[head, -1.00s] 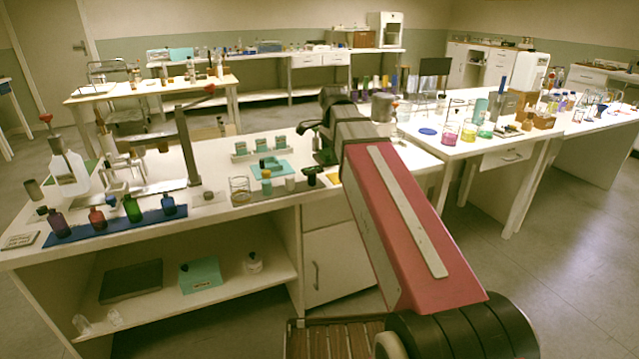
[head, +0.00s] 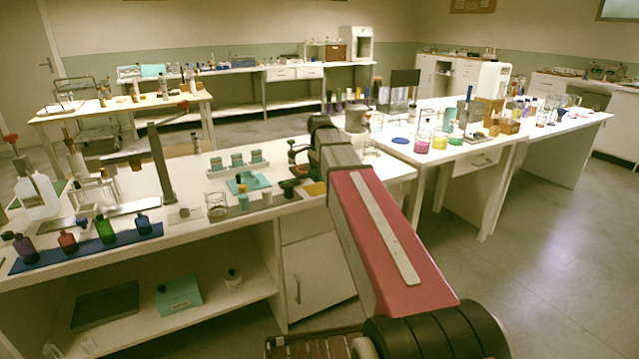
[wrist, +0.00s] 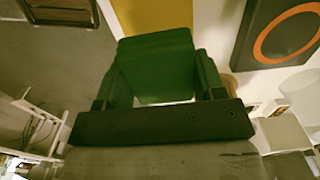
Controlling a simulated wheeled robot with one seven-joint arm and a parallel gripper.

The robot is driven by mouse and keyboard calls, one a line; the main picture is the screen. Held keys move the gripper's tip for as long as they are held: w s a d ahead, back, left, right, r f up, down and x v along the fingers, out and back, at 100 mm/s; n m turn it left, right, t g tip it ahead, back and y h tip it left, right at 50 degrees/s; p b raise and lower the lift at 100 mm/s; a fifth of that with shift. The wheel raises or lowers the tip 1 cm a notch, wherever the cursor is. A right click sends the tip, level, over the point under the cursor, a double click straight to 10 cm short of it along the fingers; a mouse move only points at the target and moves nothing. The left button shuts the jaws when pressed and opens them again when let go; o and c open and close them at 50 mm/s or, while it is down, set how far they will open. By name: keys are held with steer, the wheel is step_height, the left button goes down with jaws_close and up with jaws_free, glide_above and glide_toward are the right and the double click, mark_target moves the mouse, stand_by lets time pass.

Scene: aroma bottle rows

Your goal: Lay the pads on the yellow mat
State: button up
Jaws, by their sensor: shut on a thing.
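My gripper (wrist: 158,98) is shut on a dark green pad (wrist: 155,62), which fills the space between the fingers in the wrist view. The yellow mat (wrist: 155,14) shows just beyond the pad at the top of that view. In the head view the yellow mat (head: 316,189) lies near the right end of the bench, partly hidden by my arm. My gripper (head: 299,170) is beside it, at its left and far side. I cannot tell whether the held pad touches the mat.
A teal mat (head: 262,180) lies to the left, with small bottles (head: 266,197) and a glass beaker (head: 217,206) in front. Three pale green boxes (head: 237,161) stand behind. A dark panel with an orange ring (wrist: 283,36) is at the wrist view's upper right.

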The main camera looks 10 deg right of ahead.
mark_target(320, 188)
steer(key=shift+f, duration=1.95)
steer(key=o, duration=0.9)
steer(key=shift+f, duration=0.1)
step_height(320, 188, up, 12)
steer(key=shift+r, duration=0.15)
